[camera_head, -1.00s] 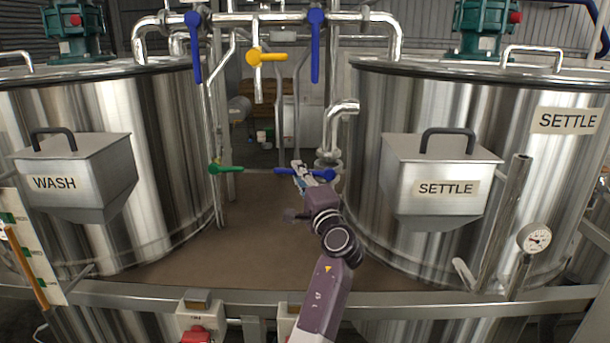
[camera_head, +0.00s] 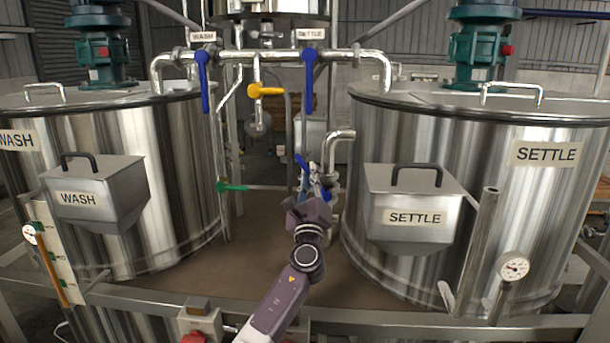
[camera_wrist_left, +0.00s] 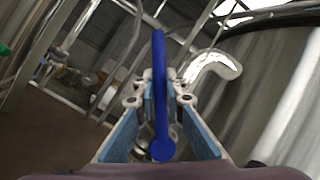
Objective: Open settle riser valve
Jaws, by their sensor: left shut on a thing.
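A blue valve handle (camera_head: 302,166) sits low beside the bent steel riser pipe (camera_head: 331,150), left of the SETTLE tank (camera_head: 500,195). It is tilted, its free end pointing up and left. My left gripper (camera_head: 314,187) is shut on this blue handle. In the left wrist view the blue handle (camera_wrist_left: 159,80) stands between the light-blue finger pads of the left gripper (camera_wrist_left: 160,100). The valve body is mostly hidden behind the gripper. My right gripper is not in view.
The WASH tank (camera_head: 110,210) stands left. A green handle (camera_head: 232,187) is left of my gripper. Overhead, a blue handle (camera_head: 205,80) hangs under a WASH label, another (camera_head: 308,80) under a SETTLE label, and a yellow handle (camera_head: 266,91) between. A steel rail (camera_head: 390,322) crosses the front.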

